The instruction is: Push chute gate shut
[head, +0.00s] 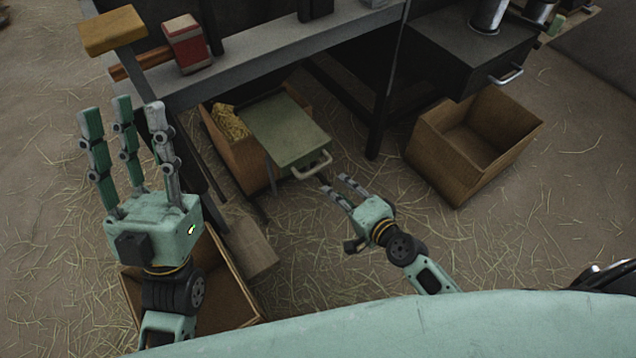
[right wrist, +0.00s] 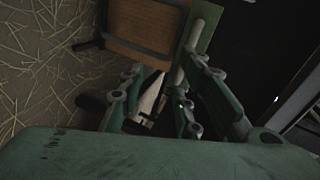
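The chute gate appears to be the flat green panel (head: 285,128) with a pale bar handle (head: 312,166) on its near edge, jutting out from under the bench. My right gripper (head: 338,187) is just in front of and to the right of the handle. Its fingers are extended and spread, with nothing clearly held; contact with the handle cannot be told. In the dark right wrist view, its fingers (right wrist: 160,105) point toward the green edge (right wrist: 206,32) and a pale bar. My left gripper (head: 122,108) is raised at the left, open and empty, away from the panel.
A wooden box (head: 226,165) with straw sits beneath the panel. Another open box (head: 472,150) stands at right, below a dark drawer (head: 452,52). A cardboard box (head: 240,308) is beneath my left arm. The bench (head: 260,62) holds a red block (head: 187,44).

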